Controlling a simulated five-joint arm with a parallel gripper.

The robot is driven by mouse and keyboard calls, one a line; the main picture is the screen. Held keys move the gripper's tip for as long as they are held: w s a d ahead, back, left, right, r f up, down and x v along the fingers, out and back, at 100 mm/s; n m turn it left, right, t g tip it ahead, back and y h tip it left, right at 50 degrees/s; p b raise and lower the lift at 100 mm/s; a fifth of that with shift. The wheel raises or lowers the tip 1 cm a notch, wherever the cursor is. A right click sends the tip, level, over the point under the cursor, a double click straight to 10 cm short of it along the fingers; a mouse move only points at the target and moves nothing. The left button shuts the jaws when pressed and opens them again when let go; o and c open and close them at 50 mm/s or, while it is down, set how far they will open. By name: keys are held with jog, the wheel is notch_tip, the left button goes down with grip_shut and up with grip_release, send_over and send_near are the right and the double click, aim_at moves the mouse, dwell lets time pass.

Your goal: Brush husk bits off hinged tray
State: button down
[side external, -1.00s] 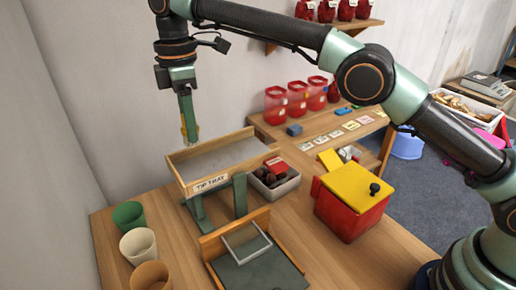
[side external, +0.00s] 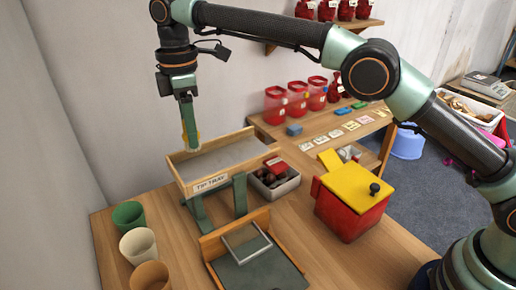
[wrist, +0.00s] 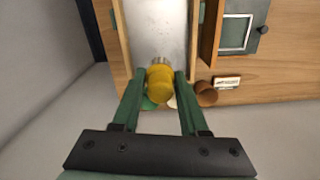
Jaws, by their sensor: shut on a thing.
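The tip tray (side external: 222,158) is a wooden-sided tray with a grey metal floor, raised on green legs on the table. It also shows in the wrist view (wrist: 156,28), below my fingers. My gripper (side external: 190,139) is over the tray's left part in the side view. It is shut on a yellow-handled brush (wrist: 160,84), which sits between the green fingers in the wrist view. The brush's lower end is close to the tray, but I cannot tell whether it touches. I can make out no husk bits on the visible floor.
A grey bin (side external: 288,185) with dark chestnuts stands right of the tray. A red box with a yellow lid (side external: 358,186) is further right. Several cups (side external: 138,245) stand at front left. A green board with a metal frame (side external: 258,268) lies in front.

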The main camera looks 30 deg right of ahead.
jog(key=shift+f, duration=1.95)
jog(key=shift+d+f, duration=0.3)
jog(key=shift+f, duration=0.3)
jog(key=shift+d+f, duration=0.3)
jog(key=shift+f, duration=0.3)
jog(key=shift+d, duration=3.4)
jog(key=shift+a+f, duration=0.1)
jog(key=shift+a, duration=3.95)
jog(key=shift+r, duration=3.95)
jog(key=shift+d+r, duration=0.1)
